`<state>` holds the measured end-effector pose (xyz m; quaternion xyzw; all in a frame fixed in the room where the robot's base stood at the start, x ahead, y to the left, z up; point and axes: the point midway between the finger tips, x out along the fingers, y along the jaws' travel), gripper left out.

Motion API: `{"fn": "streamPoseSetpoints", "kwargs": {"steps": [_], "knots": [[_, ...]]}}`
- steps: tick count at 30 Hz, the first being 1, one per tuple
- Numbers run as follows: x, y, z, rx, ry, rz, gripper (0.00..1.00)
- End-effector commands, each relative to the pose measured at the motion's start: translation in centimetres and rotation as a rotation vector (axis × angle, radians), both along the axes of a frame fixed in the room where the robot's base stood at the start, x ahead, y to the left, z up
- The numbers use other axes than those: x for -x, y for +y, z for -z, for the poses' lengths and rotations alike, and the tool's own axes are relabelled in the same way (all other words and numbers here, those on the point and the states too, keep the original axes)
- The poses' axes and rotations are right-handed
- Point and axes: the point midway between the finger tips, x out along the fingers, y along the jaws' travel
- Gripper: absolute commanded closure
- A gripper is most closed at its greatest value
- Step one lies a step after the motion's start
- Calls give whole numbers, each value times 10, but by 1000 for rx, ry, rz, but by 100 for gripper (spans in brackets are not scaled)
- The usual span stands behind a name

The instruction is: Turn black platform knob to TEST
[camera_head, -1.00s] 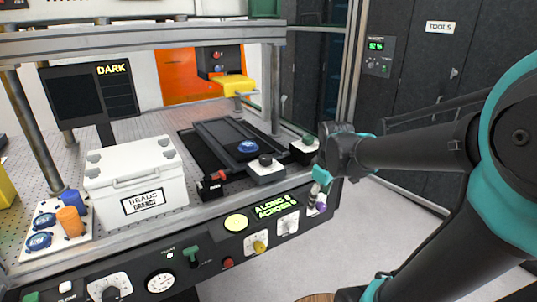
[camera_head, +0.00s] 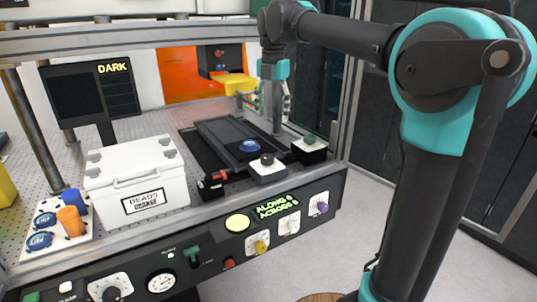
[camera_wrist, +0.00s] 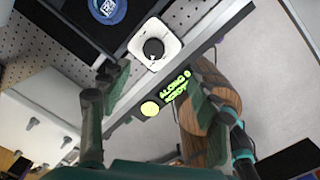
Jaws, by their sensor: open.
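The black platform knob (camera_head: 267,158) sits on a small white block (camera_head: 268,174) at the front end of the dark platform (camera_head: 228,138). In the wrist view the knob (camera_wrist: 154,49) is round, on a rounded white plate (camera_wrist: 141,40). No TEST mark or pointer setting is legible. My gripper (camera_head: 274,108) is open and empty, fingers pointing down, raised above the bench. In the head view it appears just above the knob in the picture. In the wrist view the knob lies beyond and between the spread fingers (camera_wrist: 165,85), not touching them.
A black block with a green knob (camera_head: 310,143) is right of the knob; a red-tipped black part (camera_head: 214,182) is left. A blue disc (camera_head: 249,146) lies on the platform. A white BEADS box (camera_head: 137,175) stands left. The front panel (camera_head: 200,240) carries several controls.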

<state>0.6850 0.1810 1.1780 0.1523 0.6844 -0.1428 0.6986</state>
Motion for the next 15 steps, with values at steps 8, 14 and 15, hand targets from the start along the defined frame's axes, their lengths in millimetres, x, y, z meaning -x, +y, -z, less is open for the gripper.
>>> {"fn": "streamPoseSetpoints", "kwargs": {"steps": [8, 14, 15], "knots": [[2, 18, -23, 14, 23, -214, 38], [3, 18, 3, 13, 23, -214, 38], [3, 18, 10, 13, 23, -213, 38]]}}
